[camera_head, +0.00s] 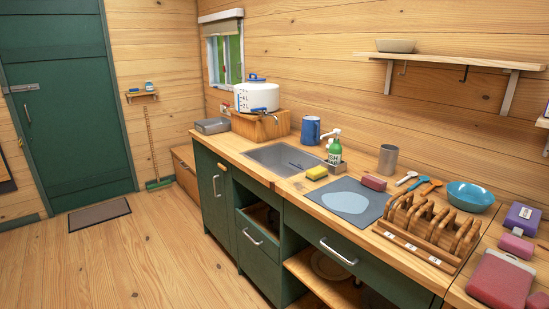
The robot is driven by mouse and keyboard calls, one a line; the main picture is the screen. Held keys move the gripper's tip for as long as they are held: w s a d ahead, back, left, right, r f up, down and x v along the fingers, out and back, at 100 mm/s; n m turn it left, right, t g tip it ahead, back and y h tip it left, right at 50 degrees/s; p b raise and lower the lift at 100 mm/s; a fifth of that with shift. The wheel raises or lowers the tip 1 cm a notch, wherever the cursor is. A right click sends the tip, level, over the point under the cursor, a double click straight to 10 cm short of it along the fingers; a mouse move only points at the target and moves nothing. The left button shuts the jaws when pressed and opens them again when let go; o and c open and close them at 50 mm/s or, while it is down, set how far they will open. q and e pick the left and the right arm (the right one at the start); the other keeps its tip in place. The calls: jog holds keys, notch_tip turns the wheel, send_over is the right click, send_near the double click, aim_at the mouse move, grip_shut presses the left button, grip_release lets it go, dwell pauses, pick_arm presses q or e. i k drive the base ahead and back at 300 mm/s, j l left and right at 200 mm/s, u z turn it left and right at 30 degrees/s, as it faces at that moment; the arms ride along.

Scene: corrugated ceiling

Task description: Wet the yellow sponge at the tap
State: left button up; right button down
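A yellow sponge (317,172) lies on the wooden counter at the front right corner of the sink (283,158), beside a grey block or tray (336,168). The sink is a metal basin set into the counter. A white water container (256,96) with blue marks and a blue lid stands on a wooden box (262,125) behind the sink's left end. A small tap (262,110) sticks out low on its front. Whether the tap is open or shut is too small to tell. Neither of my grippers is in view.
Near the sponge stand a green soap bottle (335,152), a blue mug (310,130) and a metal cup (388,159). A grey mat (350,200), wooden rack (432,228) and blue bowl (469,196) lie to the right. A drawer (258,225) is partly open. The floor (130,262) at left is clear.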

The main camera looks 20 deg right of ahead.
aim_at(317, 173)
jog(key=i+z, duration=0.1)
jog(key=i, duration=0.6)
jog(key=i+j+z, duration=0.15)
jog(key=i, duration=0.55)
